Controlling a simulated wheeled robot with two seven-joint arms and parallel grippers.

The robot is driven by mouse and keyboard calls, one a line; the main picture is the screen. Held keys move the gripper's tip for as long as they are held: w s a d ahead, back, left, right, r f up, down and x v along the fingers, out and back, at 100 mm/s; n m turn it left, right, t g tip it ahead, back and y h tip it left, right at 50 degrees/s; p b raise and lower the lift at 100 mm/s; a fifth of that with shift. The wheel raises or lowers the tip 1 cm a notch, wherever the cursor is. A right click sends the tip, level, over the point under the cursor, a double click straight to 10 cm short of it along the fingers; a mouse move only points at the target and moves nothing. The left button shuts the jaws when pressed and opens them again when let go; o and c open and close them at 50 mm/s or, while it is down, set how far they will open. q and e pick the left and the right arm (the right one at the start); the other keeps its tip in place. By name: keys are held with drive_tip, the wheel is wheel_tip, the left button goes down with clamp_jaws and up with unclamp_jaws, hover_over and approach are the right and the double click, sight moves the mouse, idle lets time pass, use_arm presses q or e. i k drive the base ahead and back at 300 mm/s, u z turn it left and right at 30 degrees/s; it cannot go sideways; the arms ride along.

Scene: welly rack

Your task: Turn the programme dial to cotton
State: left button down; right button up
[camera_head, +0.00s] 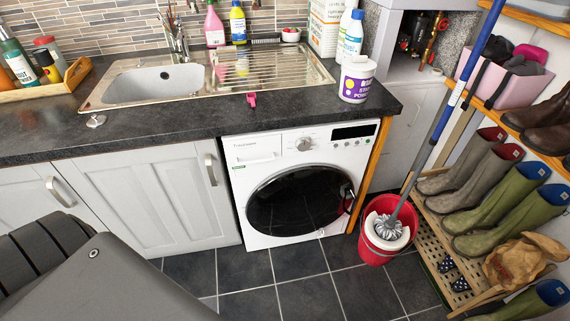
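The programme dial (304,144) is a round silver knob on the control panel of the white washing machine (247,208), between the detergent drawer and a dark display. The markings around the dial are too small to read. The machine's round dark door (300,200) looks closed. Neither of my grippers shows in the head view. Only dark grey parts of my own body fill the lower left.
A mop stands in a red bucket (373,250) right of the machine, by a slatted rack (420,228) of wellies. The dark worktop (215,118) overhangs the machine and carries a stain powder tub (357,80). The tiled floor (300,280) before the machine is clear.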

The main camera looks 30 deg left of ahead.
sight(303, 144)
drive_tip(key=u, duration=0.85)
